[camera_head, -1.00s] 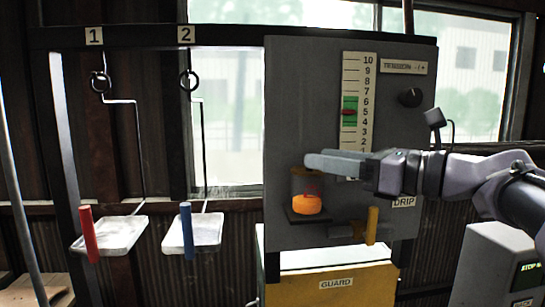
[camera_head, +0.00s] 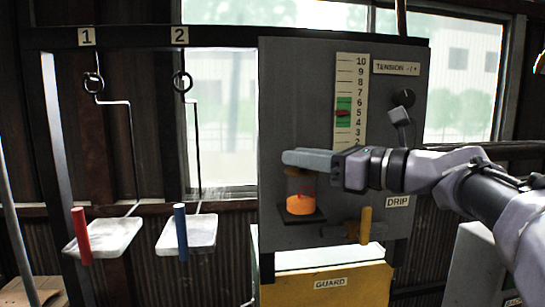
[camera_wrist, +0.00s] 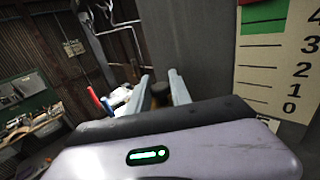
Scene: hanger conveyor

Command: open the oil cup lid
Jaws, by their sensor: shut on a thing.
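The oil cup (camera_head: 300,192) is a clear cup with orange oil, on a small dark shelf at the lower left of the grey panel (camera_head: 285,100). Whether the lid is raised or still seated on the cup cannot be told.
A yellow handle (camera_head: 365,225) sticks out below, over the yellow guard box (camera_head: 335,292). Two hanging trays with a red handle (camera_head: 81,235) and a blue handle (camera_head: 181,232) are left.

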